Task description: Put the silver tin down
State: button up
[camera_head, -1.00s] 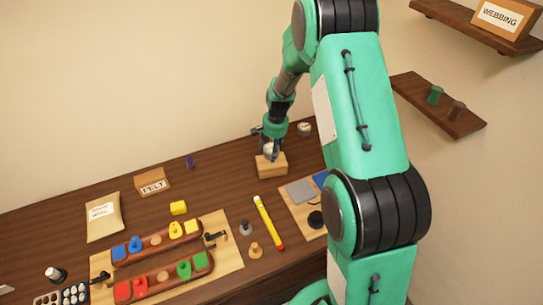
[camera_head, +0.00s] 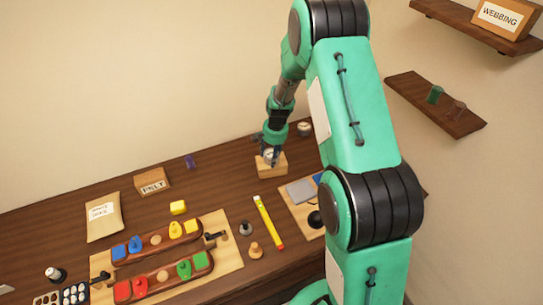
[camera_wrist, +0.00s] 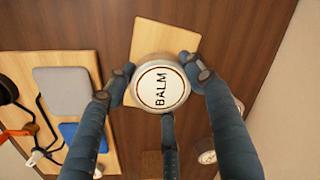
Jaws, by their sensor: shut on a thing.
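The silver tin (camera_wrist: 160,88) has a white lid marked BALM and faces the wrist camera. My gripper (camera_wrist: 158,72) is shut on it, with fingers on both sides and a third finger at its lower edge. In the head view the tin (camera_head: 268,155) is small and partly hidden by my gripper (camera_head: 270,151). It is at a light wooden block (camera_head: 272,167) on the bench; the block also shows behind it in the wrist view (camera_wrist: 168,38). I cannot tell whether the tin touches the block.
Another round tin (camera_head: 304,129) stands behind and right of the block. A board (camera_head: 290,203) with a grey pad (camera_head: 300,191) lies to the right. A yellow pencil (camera_head: 267,220) lies in front.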

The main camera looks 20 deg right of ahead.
jog(key=o, duration=1.3)
jog(key=r, duration=0.8)
jog(key=s+d+r, duration=0.1)
jog(key=r, duration=0.3)
jog(key=shift+r, duration=0.1)
